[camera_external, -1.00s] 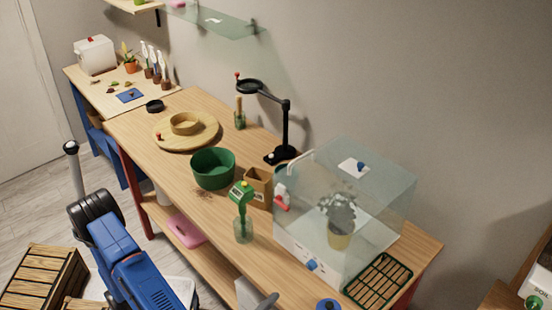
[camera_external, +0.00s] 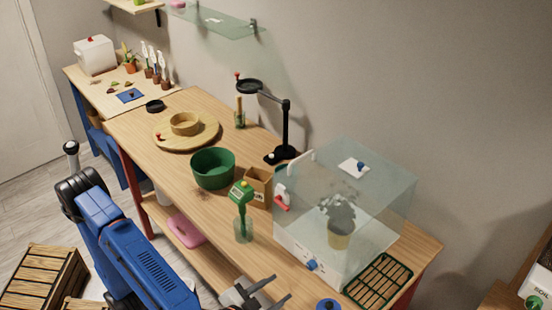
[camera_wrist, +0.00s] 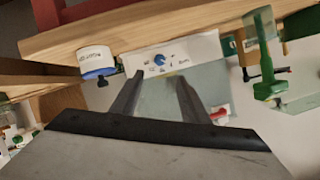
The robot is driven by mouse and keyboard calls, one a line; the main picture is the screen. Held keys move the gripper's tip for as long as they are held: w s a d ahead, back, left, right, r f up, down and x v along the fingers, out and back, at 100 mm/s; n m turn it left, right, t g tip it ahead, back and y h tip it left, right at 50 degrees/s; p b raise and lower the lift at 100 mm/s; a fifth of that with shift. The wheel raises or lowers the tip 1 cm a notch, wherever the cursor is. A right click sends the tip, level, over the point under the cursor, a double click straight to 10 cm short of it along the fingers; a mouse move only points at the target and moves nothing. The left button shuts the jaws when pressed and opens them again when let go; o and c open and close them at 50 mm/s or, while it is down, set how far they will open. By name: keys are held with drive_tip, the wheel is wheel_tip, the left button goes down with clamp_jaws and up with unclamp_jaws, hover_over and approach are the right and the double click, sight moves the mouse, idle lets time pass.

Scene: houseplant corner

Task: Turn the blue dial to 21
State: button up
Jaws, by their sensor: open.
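The blue dial (camera_external: 312,265) is on the white front base of the clear glass case (camera_external: 390,195). In the wrist view the blue dial (camera_wrist: 160,59) sits on a white panel with small dark marks around it, too small to read. Its exact setting cannot be told. My gripper (camera_external: 282,287) is in front of the case, low and left of the dial, and apart from it. In the wrist view my gripper (camera_wrist: 158,77) is open and empty, its two fingers spread on either side of the dial's line of sight.
A second blue knob (camera_external: 361,167) is on top of the case, which holds a potted plant (camera_external: 340,235). A green tool (camera_external: 242,195) stands in a glass left of the case. A green slatted tray (camera_external: 379,281) lies to its right. A blue round thing (camera_external: 328,305) is at the bench's front.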

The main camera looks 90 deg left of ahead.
sight(309, 268)
drive_tip(key=x, duration=1.4)
clamp_jaws()
drive_tip(key=shift+m, duration=0.3)
drive_tip(key=shift+w+d+f+m+g+y, duration=0.1)
drive_tip(key=shift+m+g+y, duration=0.1)
drive_tip(key=shift+m+y, duration=0.3)
drive_tip(key=shift+w+d+m+g+y, duration=0.1)
drive_tip(key=shift+m+g+y, duration=0.15)
drive_tip(key=shift+m, duration=0.45)
drive_tip(key=shift+m+g+y, duration=0.25)
drive_tip(key=shift+m+y, duration=0.4)
drive_tip(key=shift+m, duration=0.55)
